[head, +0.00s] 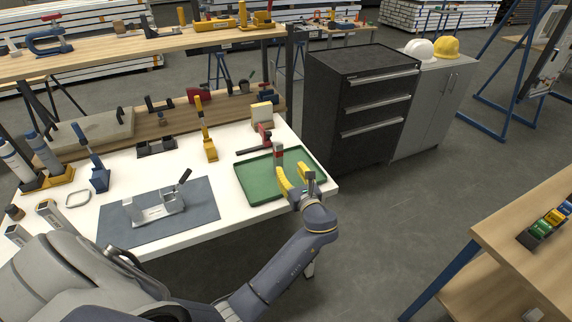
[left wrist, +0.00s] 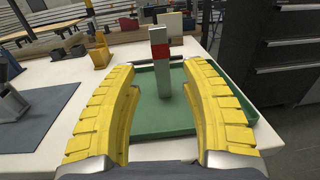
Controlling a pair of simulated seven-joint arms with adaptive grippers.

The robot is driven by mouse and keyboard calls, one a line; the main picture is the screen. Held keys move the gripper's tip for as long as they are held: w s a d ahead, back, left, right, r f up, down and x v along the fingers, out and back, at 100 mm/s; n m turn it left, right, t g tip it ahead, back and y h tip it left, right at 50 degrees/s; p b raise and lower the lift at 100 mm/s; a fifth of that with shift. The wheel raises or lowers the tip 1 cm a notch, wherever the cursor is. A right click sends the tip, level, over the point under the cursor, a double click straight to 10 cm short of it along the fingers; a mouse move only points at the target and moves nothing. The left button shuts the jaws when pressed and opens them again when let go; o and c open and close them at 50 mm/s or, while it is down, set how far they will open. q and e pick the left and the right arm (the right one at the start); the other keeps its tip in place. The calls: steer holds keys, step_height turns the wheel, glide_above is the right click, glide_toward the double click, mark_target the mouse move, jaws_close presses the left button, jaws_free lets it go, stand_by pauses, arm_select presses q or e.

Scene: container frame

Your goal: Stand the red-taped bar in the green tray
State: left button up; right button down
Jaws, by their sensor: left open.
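The red-taped bar (head: 278,155) is a grey bar with a red band near its top. It stands upright on the floor of the green tray (head: 252,187), toward its far side. In the left wrist view the bar (left wrist: 163,72) rises from the tray (left wrist: 180,122) between my yellow fingers. My left gripper (head: 291,172) is open over the tray. In the left wrist view its fingers (left wrist: 161,78) are spread with a clear gap on each side of the bar. In the head view, the fingers hide part of the tray. My right gripper is not in view.
A red clamp (head: 264,138) lies just behind the tray. A yellow-handled tool (head: 208,143) stands to the left, and a toggle clamp (head: 158,208) sits on a grey mat (head: 120,227). A black drawer cabinet (head: 345,100) stands beyond the table's right edge.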

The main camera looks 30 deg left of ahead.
arm_select(q)
steer(key=s+d+f+n+t+h, duration=0.25)
steer(key=d+f+n+h, duration=0.55)
steer(key=d+f+h, duration=0.4)
steer(key=s+f+n+g, duration=0.1)
steer(key=s+f, duration=0.2)
steer(key=f, duration=0.5)
steer(key=s+d+f+n+g+h, duration=0.15)
steer(key=s+f, duration=0.25)
steer(key=f, duration=0.4)
steer(key=s+f+n+g+y, duration=0.1)
steer(key=s+f, duration=0.2)
steer(key=f, duration=0.4)
steer(key=s+a+f+n+g+h, duration=0.15)
steer(key=s+f+n+g, duration=0.35)
steer(key=s+f, duration=1.5)
steer(key=s+a+f+n+g, duration=0.1)
steer(key=s+f+n, duration=0.1)
steer(key=s, duration=0.6)
steer(key=s+a+f+n+g, duration=0.1)
steer(key=s+f, duration=0.3)
steer(key=s, duration=0.5)
steer(key=s+a+f+n+g, duration=0.1)
steer(key=s+f+n+g, duration=0.1)
steer(key=s, duration=0.6)
steer(key=shift+s+a+f+n, duration=0.35)
steer(key=shift+f, duration=0.2)
steer(key=shift+s, duration=0.1)
